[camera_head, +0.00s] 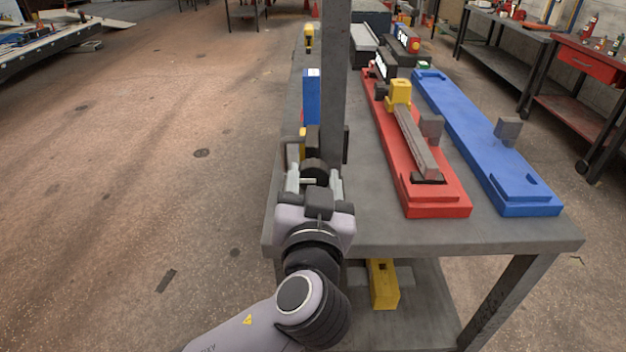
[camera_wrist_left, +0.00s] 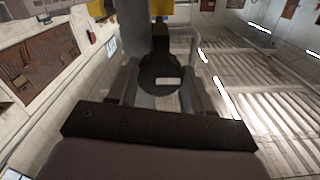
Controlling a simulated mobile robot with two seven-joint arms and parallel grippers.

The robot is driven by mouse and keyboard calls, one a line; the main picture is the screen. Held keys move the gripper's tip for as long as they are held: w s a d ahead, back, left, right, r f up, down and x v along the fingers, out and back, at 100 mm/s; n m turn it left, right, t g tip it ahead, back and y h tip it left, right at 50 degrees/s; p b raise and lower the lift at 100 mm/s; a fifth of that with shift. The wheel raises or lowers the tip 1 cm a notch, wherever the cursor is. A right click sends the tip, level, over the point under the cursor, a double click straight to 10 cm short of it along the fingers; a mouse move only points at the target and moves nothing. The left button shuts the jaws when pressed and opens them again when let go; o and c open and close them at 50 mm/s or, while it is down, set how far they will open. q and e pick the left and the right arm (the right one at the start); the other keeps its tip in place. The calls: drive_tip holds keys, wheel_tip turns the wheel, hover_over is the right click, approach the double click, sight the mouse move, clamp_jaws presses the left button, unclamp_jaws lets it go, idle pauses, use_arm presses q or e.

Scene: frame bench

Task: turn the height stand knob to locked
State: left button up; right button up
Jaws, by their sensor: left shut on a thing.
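The height stand (camera_head: 335,80) is a tall grey post rising from the near left part of the bench. Its round black knob (camera_head: 315,168) sits low on the post, facing me. My left gripper (camera_head: 314,184) is shut on the knob, with one finger on each side. In the left wrist view the dark knob (camera_wrist_left: 160,68) lies between the fingers of the left gripper (camera_wrist_left: 161,88), and a short pale bar on it lies about level. I cannot read any lock marking. My right gripper is in neither view.
A red board (camera_head: 452,199) carries a grey bar (camera_head: 415,142) with a yellow block (camera_head: 399,92). A blue board (camera_head: 455,120) lies to its right. A blue box (camera_head: 312,88) stands left of the post. The floor at left is clear.

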use_arm(q)
drive_tip(key=m+p, duration=0.2)
drive_tip(key=m, duration=0.1)
drive_tip(key=shift+r+m, duration=0.1)
drive_tip(key=shift+m, duration=0.3)
drive_tip(key=shift+m+p, duration=0.85)
drive_tip(key=shift+m, duration=0.05)
drive_tip(key=shift+m+p, duration=0.35)
drive_tip(key=shift+m, duration=0.15)
drive_tip(key=m+p, duration=0.2)
drive_tip(key=m, duration=0.1)
drive_tip(key=shift+m+p, duration=0.3)
drive_tip(key=shift+p, duration=0.05)
drive_tip(key=m+p, duration=0.2)
drive_tip(key=m, duration=0.1)
drive_tip(key=shift+m, duration=0.3)
drive_tip(key=shift+m+p, duration=0.8)
drive_tip(key=shift+m, duration=1.1)
